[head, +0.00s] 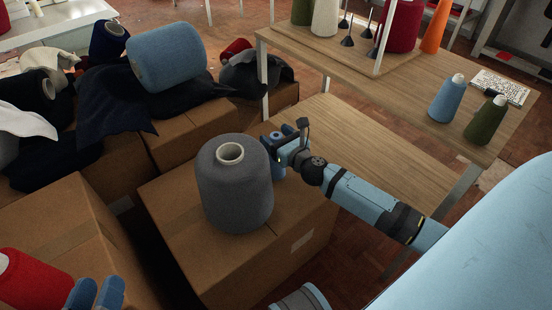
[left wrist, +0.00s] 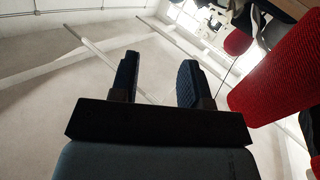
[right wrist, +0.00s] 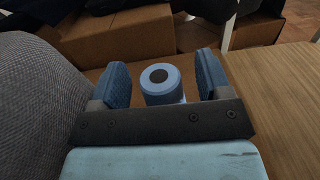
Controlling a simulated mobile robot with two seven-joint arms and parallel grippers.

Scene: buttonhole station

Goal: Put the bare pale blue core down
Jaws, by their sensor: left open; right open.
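The bare pale blue core (right wrist: 160,84) is a short hollow tube with a dark hole in its top. In the right wrist view it shows between the two fingers of my right gripper (right wrist: 168,80), with a gap on each side. In the head view the core (head: 278,172) is partly hidden by my right gripper (head: 287,148). It appears upright on the cardboard box, right of the big grey cone. My right gripper is open around it. My left gripper (head: 96,292) is open and empty, beside a red cone; its fingers also show in the left wrist view (left wrist: 158,78).
A large grey yarn cone (head: 235,190) stands on the cardboard box (head: 165,235), close to my right gripper. A wooden table (head: 370,150) lies to the right. The red cone (head: 30,282) is at lower left. A big blue cone (head: 167,58) lies on dark cloth behind.

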